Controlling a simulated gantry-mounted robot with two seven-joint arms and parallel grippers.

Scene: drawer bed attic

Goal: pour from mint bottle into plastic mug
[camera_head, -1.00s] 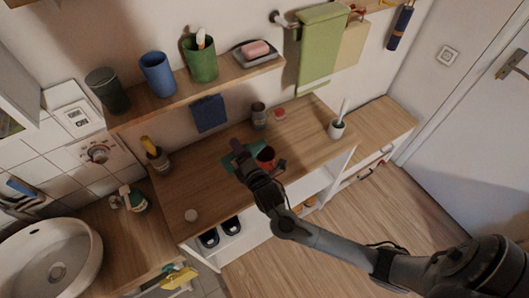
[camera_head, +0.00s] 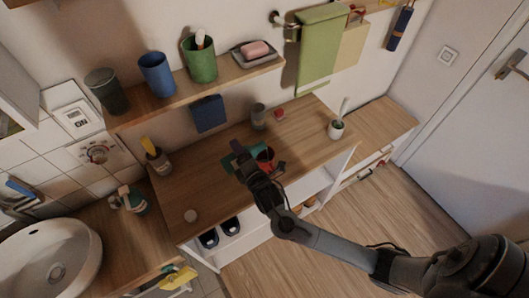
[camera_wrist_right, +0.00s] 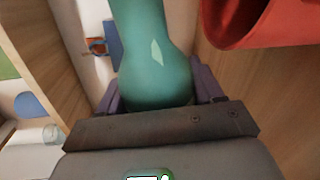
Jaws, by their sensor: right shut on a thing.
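My right gripper (camera_head: 250,160) is over the wooden counter and shut on the teal mint bottle (camera_head: 228,164). The wrist view shows the bottle (camera_wrist_right: 152,60) between the purple fingers (camera_wrist_right: 155,98); it looks tipped over to roughly level, its narrower part pointing away from the camera. The bottle's mouth is cut off there. The red plastic mug (camera_head: 266,156) is close beside the gripper, partly hidden by it. The mug (camera_wrist_right: 245,22) also shows at the wrist view's top right, close to the bottle's narrower end. I cannot tell if anything flows. My left gripper is not in view.
A grey cup (camera_head: 258,116) and a small red item (camera_head: 280,114) stand behind on the counter. A white brush holder (camera_head: 336,130) is to the right, a holder with yellow item (camera_head: 157,158) to the left. A shelf with cups (camera_head: 190,95) overhangs the back.

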